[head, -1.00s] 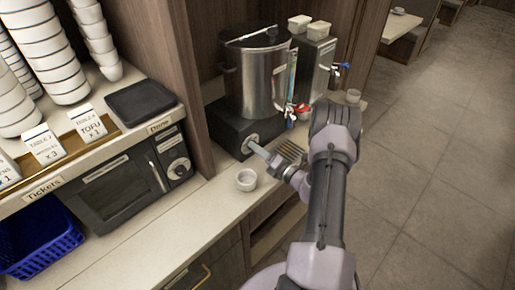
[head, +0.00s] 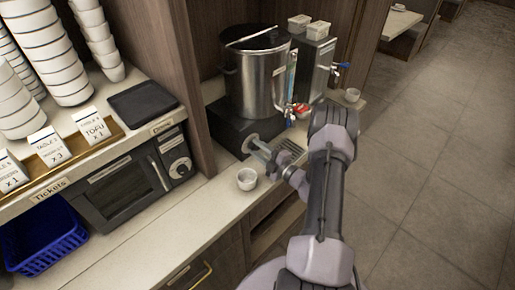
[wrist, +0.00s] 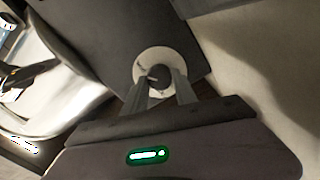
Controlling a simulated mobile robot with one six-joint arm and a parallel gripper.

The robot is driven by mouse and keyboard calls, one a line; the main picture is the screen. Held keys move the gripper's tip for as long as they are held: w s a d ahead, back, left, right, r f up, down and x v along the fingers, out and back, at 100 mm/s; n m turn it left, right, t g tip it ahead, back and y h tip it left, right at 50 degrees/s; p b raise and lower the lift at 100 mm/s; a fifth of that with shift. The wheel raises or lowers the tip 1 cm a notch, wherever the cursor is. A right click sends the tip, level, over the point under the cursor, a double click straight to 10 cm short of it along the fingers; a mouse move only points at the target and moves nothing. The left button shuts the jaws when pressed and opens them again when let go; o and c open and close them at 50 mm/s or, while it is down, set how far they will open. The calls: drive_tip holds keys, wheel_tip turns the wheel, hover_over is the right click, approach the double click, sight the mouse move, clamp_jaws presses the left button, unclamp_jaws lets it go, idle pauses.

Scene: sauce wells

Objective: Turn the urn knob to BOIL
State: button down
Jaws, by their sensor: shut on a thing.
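The urn knob (wrist: 157,77) sits on the front of that base, a dark knob on a pale round dial (wrist: 143,62). My gripper (wrist: 160,86) is shut on the knob, a finger on each side of it. In the head view my gripper (head: 256,143) reaches the dial from the front right. The dial's lettering is too small to read, and the fingers cover part of it.
A white cup (head: 247,179) stands on the counter just left of my gripper. A second steel dispenser (head: 316,65) with a blue-handled tap is at the back right. The oven (head: 130,180) is at left.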

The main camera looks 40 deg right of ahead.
drive_tip(key=shift+m, duration=0.6)
drive_tip(key=c, duration=1)
unclamp_jaws()
drive_tip(key=shift+s, duration=0.1)
drive_tip(key=s+d+p, duration=0.1)
drive_tip(key=s+p, duration=0.1)
drive_tip(key=s, duration=1.5)
drive_tip(key=shift+s+d, duration=0.15)
